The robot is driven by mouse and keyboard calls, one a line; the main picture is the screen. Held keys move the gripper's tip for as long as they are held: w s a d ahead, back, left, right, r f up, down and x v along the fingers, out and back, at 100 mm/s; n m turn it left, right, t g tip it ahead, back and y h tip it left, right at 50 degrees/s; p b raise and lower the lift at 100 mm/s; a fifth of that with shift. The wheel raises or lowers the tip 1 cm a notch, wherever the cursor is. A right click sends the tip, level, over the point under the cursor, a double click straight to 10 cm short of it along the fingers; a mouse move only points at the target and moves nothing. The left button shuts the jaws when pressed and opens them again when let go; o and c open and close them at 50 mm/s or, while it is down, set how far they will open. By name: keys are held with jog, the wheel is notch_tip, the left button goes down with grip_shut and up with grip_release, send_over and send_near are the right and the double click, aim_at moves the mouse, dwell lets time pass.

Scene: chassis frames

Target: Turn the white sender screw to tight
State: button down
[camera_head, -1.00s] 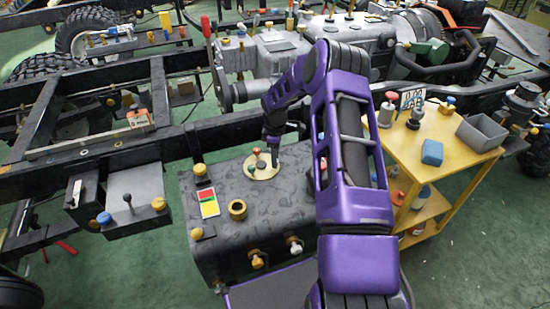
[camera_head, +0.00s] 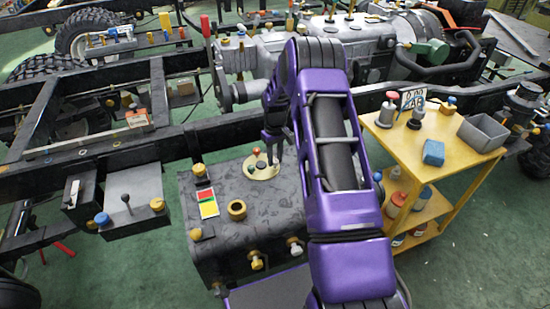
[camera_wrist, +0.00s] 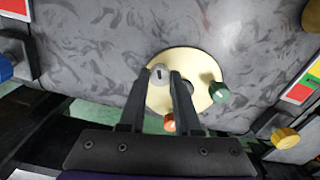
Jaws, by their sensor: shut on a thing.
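The cream round sender plate (camera_wrist: 208,66) sits on top of the dark tank (camera_wrist: 100,40). It also shows in the head view (camera_head: 262,174). My gripper (camera_wrist: 161,74) points down at the plate. Its two black fingers are shut on the white sender screw (camera_wrist: 159,70), a small grey-white head with a dark slot. A green knob (camera_wrist: 219,92) and an orange knob (camera_wrist: 168,122) stand on the same plate, just outside the right finger and below the fingertips. In the head view my gripper (camera_head: 275,162) is over the plate's right side, and the white screw cannot be made out.
On the tank are a brass ring fitting (camera_head: 237,209), a red-yellow-green label (camera_head: 207,203) and yellow knobs. Black frame rails (camera_head: 150,155) run behind it. A yellow cart (camera_head: 450,170) with bottles and a grey bin (camera_head: 482,133) stands to the right.

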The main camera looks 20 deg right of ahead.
aim_at(275, 160)
jog(key=m, duration=0.4)
jog(key=shift+m, duration=0.4)
dwell(0.4)
jog(key=c, duration=0.6)
grip_release()
notch_tip(275, 160, up, 18)
jog(key=p, duration=0.2)
jog(key=shift+f, duration=0.25)
jog(key=shift+w, duration=0.1)
